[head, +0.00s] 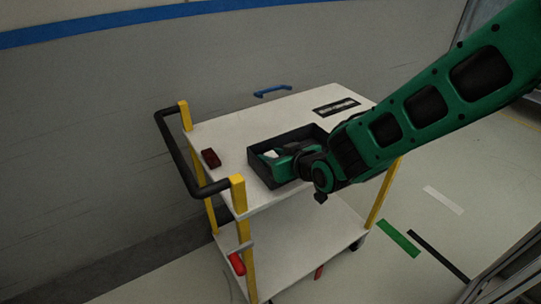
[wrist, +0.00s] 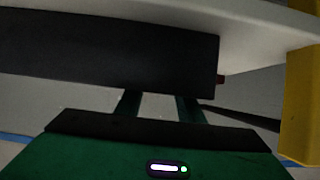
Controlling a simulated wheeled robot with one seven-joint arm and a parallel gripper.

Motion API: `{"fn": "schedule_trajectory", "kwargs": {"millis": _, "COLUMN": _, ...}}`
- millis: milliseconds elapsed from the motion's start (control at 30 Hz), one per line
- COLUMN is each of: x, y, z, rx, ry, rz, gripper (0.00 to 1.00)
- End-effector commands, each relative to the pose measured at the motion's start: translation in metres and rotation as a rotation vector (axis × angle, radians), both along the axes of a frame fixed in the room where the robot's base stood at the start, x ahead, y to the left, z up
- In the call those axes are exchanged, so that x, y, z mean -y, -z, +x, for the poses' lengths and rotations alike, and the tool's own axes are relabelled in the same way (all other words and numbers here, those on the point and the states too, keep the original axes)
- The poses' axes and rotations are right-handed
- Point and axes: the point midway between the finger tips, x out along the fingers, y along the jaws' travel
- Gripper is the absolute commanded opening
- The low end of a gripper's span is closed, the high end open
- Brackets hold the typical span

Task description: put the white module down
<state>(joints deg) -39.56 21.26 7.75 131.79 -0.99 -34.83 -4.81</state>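My gripper (head: 283,163) reaches down into the black tray (head: 262,172) on the cart's white top. A small white patch, probably the white module (head: 270,154), shows inside the tray beside the green end of my gripper. Most of it is hidden. In the wrist view my gripper (wrist: 159,104) shows two dark fingers standing apart, with their tips hidden behind the dark tray wall (wrist: 110,50). No module is visible there, so I cannot tell whether the fingers hold it or whether it touches the tray floor.
The cart top (head: 225,134) has free room at the left and back. A dark red block (head: 211,158) lies at the left, a black slotted plate (head: 337,106) at the back right. A black handle (head: 178,160) and yellow posts (head: 238,193) edge the cart. A blue handle (head: 272,91) is behind.

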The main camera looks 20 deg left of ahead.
Motion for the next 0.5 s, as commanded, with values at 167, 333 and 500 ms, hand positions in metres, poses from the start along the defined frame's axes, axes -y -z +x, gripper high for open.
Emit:
{"fn": "schedule_trajectory", "kwargs": {"millis": 167, "x": 0.000, "y": 0.000, "z": 0.000, "rx": 0.001, "ry": 0.000, "rz": 0.001, "gripper": 0.34}}
{"fn": "schedule_trajectory", "kwargs": {"millis": 333, "x": 0.001, "y": -0.004, "z": -0.001, "rx": 0.001, "ry": 0.000, "rz": 0.002, "gripper": 0.34}}
{"fn": "schedule_trajectory", "kwargs": {"millis": 500, "x": 0.014, "y": -0.014, "z": -0.012, "rx": 0.001, "ry": 0.000, "rz": 0.002, "gripper": 0.34}}
